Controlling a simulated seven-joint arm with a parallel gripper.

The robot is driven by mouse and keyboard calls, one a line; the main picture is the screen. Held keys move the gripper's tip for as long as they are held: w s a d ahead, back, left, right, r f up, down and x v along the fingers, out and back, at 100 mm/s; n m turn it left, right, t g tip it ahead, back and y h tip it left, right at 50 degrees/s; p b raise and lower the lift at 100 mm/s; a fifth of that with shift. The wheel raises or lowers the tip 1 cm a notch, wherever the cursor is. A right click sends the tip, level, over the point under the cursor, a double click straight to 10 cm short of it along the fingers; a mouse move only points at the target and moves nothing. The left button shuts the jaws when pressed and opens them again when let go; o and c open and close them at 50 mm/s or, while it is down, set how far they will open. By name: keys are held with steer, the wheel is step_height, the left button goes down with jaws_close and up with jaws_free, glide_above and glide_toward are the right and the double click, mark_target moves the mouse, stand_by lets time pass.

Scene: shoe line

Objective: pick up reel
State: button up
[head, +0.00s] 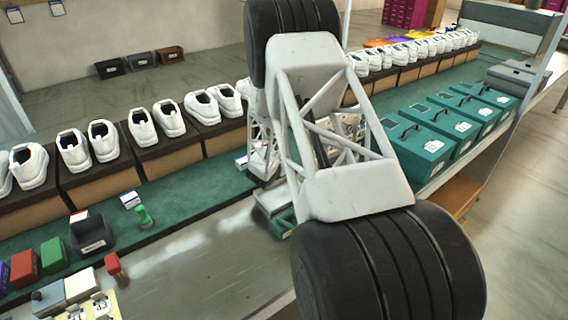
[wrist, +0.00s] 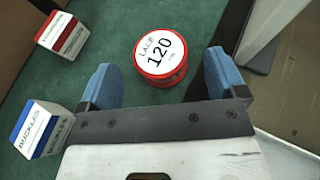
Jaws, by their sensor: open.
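My gripper (wrist: 162,74) is open, with one blue finger to the left of the reel and one to the right. The reel is ahead of and between the fingertips, with a gap on each side. I cannot tell how far above the mat the fingers are. In the head view my arm hides the reel.
A red-and-white box (wrist: 62,36) and a blue-and-white box (wrist: 42,130) stand left of my gripper. A pale upright (wrist: 275,25) is close on the right. The head view shows white shoes (head: 103,140) on brown boxes and teal cases (head: 418,140) along the bench.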

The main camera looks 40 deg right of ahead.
steer(key=shift+x, duration=1.75)
steer(key=c, duration=1)
